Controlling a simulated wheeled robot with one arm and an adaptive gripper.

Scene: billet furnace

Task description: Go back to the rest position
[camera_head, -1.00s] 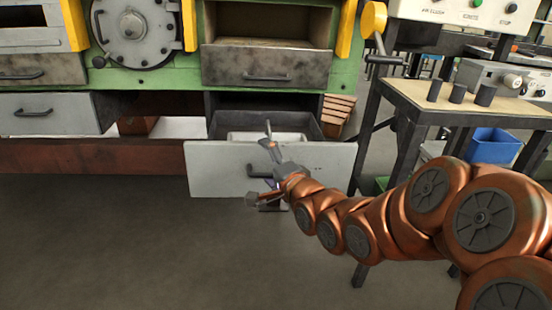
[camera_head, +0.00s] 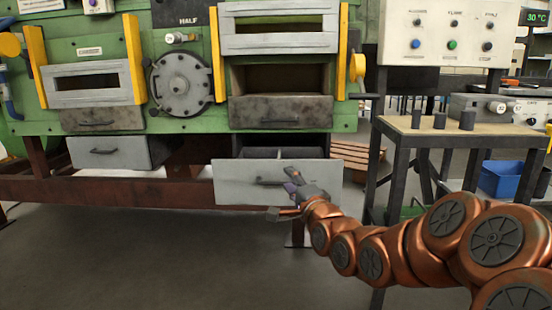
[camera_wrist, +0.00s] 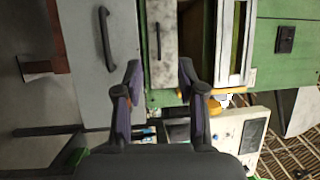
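My gripper (camera_head: 283,203) is in front of the lower right drawer (camera_head: 232,183) of the green furnace (camera_head: 197,48). In the wrist view my gripper (camera_wrist: 160,95) has its two fingers apart with nothing between them. That drawer is pulled out, and its light grey front with a dark handle also shows in the wrist view (camera_wrist: 82,45). The handle (camera_wrist: 106,40) lies left of the fingers and apart from them. My copper-coloured arm reaches in from the lower right of the head view.
A side table (camera_head: 480,133) with several dark cylinders (camera_head: 440,120) stands to the right. A control panel (camera_head: 438,33) rises behind it, and a blue bin (camera_head: 500,179) sits below. Another lower drawer (camera_head: 110,152) is on the left. The floor in front is clear.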

